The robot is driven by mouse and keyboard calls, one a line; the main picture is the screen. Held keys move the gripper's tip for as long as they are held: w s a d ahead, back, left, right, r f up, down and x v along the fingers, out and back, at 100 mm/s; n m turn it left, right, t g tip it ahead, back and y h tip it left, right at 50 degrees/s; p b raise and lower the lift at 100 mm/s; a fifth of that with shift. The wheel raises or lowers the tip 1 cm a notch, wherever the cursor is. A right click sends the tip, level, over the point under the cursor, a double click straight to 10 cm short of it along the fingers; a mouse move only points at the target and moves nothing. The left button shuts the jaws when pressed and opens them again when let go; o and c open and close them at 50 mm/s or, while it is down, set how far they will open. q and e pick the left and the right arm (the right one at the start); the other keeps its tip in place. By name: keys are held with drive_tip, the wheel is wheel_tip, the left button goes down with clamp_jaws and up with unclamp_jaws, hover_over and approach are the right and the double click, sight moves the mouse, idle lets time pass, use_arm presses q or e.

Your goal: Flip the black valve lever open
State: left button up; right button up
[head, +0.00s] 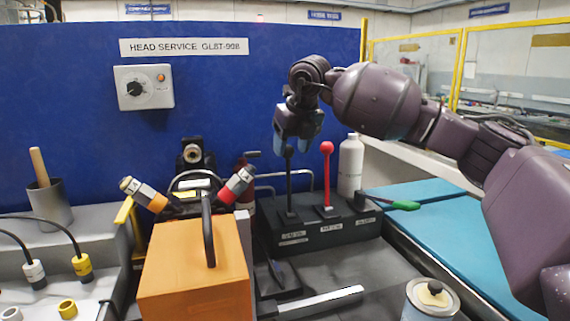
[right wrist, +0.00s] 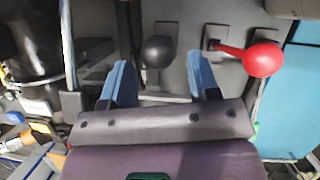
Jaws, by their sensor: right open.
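The black valve lever (head: 289,185) stands upright on a dark valve block (head: 340,232), its round knob at the top. My right gripper (head: 298,137) points down just above the black knob, with blue fingers open. In the right wrist view, the black knob (right wrist: 158,52) lies between and slightly beyond the two fingertips (right wrist: 160,76), with a gap on each side. Whether a finger touches it cannot be told. My left gripper is not in view.
A red-knobbed lever (head: 327,177) stands upright close to the right of the black one; its red knob (right wrist: 262,60) shows in the wrist view. A green-handled lever (head: 401,205) sticks out rightward. A white bottle (head: 350,168) stands behind. An orange box (head: 190,275) is front left.

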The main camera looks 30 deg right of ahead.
sight(289, 155)
drive_tip(key=shift+b+x, duration=0.4)
drive_tip(key=shift+x, duration=1.9)
clamp_jaws()
